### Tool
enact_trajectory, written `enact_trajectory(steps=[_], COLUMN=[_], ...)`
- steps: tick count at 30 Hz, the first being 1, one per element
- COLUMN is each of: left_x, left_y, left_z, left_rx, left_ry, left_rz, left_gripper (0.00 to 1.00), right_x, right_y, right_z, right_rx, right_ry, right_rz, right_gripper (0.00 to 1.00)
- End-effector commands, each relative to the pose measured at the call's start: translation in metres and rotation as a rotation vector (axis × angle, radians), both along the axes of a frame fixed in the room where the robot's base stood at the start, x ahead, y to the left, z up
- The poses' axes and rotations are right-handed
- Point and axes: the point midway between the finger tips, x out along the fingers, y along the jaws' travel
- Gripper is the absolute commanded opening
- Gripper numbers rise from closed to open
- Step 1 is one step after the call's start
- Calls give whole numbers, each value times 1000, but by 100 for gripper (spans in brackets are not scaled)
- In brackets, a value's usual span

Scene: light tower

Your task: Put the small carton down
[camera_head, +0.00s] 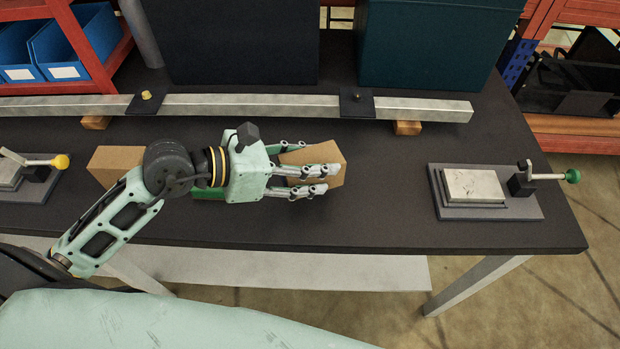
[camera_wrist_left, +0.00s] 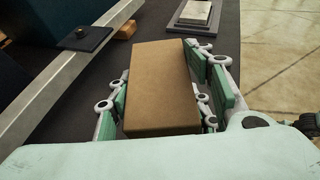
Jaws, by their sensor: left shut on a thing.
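The small carton (camera_head: 328,160) is a plain brown box. My left gripper (camera_head: 307,174) is shut on it, with fingers along both sides, over the middle of the dark table (camera_head: 380,220). In the left wrist view the carton (camera_wrist_left: 162,88) sits between the finger pads of the gripper (camera_wrist_left: 165,100). I cannot tell whether its underside touches the table. Another brown box (camera_head: 112,162) stands on the table at the left, partly hidden behind my left arm. My right gripper does not show.
A grey rail (camera_head: 240,106) on wooden blocks runs along the back, before two large dark boxes. A fixture with a green-knobbed lever (camera_head: 487,190) stands at the right. A yellow-knobbed one (camera_head: 35,165) stands at the left. The table between the carton and the right fixture is clear.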

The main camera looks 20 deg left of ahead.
Motion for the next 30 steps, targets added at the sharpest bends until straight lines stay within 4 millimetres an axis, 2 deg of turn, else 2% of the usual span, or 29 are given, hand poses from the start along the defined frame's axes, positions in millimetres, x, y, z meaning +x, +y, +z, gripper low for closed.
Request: enact_trajectory(steps=[1,5,15,25,26,30], left_x=[8,17,18,18,18,18], left_y=[3,7,7,7,7,7], left_z=[-2,-8,-48,-52,-52,-52], left_rx=[-1,0,-2,-1,0,0], left_ry=[0,-3,0,-2,-2,-2], left_rz=[1,-1,-1,-2,-2,-2], left_gripper=[16,16,16,16,48,60], right_x=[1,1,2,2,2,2], right_y=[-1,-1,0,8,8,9], right_z=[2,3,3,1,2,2], right_rx=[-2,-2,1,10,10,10], right_ry=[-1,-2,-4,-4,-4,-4], right_rz=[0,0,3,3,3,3], right_gripper=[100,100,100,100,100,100])
